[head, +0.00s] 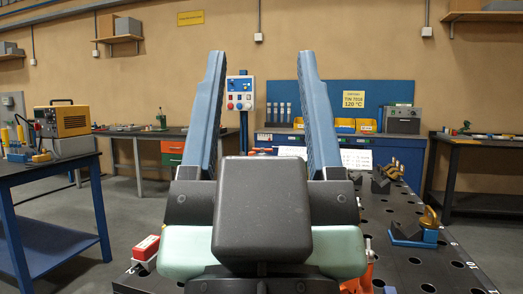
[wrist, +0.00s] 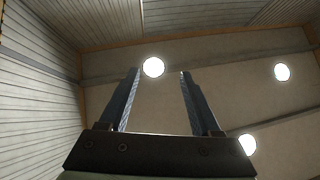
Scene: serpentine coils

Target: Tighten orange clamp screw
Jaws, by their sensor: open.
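My gripper (head: 261,54) points upward in the middle of the head view, its two blue fingers wide apart with nothing between them. In the wrist view my gripper (wrist: 158,72) is also open and empty, pointing at the ceiling. An orange piece (head: 358,282), perhaps part of the orange clamp, shows at the bottom on the dark perforated table (head: 435,268), just right of my gripper's body. Most of it is hidden, and I cannot make out its screw. My gripper is apart from it.
Dark V-shaped blocks (head: 381,181) stand farther back. A red box (head: 146,248) is at the left edge. A blue workbench (head: 50,172) carries a yellow machine (head: 63,121). Floor shows at left.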

